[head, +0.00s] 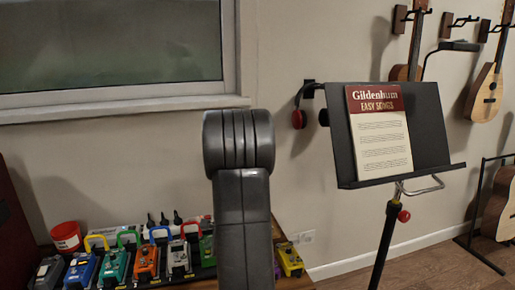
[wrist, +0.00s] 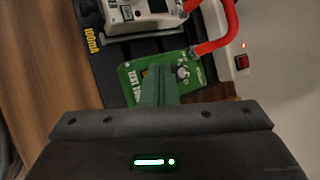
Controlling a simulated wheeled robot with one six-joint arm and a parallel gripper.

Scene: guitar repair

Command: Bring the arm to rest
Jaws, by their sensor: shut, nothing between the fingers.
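My arm (head: 241,190) stands upright in the middle of the head view, its dark links in front of the wall and the bench. My gripper is hidden in that view. In the wrist view, my gripper (wrist: 158,72) is shut and empty, with its fingers pointing at a green pedal (wrist: 130,76). The fingers overlap the pedal in the picture; I cannot tell whether they touch it. The green pedal also shows in the head view (head: 207,250), partly hidden by my arm.
A row of coloured pedals, including an orange one (head: 146,262), fills the bench at lower left. A red tub (head: 66,236) stands behind them. A yellow pedal (head: 290,260) lies right of my arm. A music stand (head: 432,130) holds a songbook (head: 380,135). Guitars hang at right.

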